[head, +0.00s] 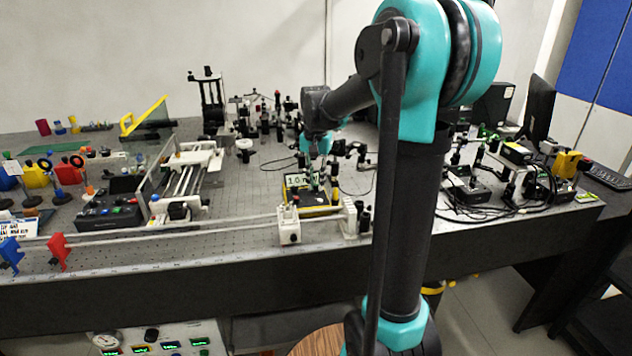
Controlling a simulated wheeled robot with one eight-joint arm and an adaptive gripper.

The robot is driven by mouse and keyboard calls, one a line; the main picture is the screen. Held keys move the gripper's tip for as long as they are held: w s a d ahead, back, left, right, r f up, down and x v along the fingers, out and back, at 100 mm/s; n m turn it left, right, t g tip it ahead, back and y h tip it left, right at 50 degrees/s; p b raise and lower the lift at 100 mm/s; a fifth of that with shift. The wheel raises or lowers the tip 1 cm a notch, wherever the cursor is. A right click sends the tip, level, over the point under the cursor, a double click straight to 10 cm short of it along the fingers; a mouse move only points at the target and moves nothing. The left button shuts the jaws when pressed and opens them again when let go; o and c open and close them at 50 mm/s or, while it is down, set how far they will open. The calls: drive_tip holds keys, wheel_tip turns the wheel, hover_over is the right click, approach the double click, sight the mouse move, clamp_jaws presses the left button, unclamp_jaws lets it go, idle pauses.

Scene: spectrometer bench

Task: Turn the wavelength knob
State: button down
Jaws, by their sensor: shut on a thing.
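My gripper (324,182) is small in the head view, pointing down at the middle of the bench, beside a small device with a lit display (299,180) and a yellow-edged dark base (310,211). The display reads something like "1.0 n", its end covered. The gripper is shut on the wavelength knob. The knob itself is hidden by the fingers and too small to make out. How the fingers sit around it cannot be told.
My arm blocks the bench right of centre. White-mounted rails (290,225) run along the front edge. A linear stage (188,172) and a control box (110,212) stand left. Optics crowd the back, and cabled devices (468,192) stand right. Bare perforated bench (225,250) shows in front.

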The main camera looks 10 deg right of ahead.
sight(316, 185)
idle(0.3)
drive_tip(key=c, duration=1.5)
unclamp_jaws()
drive_tip(key=shift+o, duration=0.2)
wheel_tip(316, 185, up, 12)
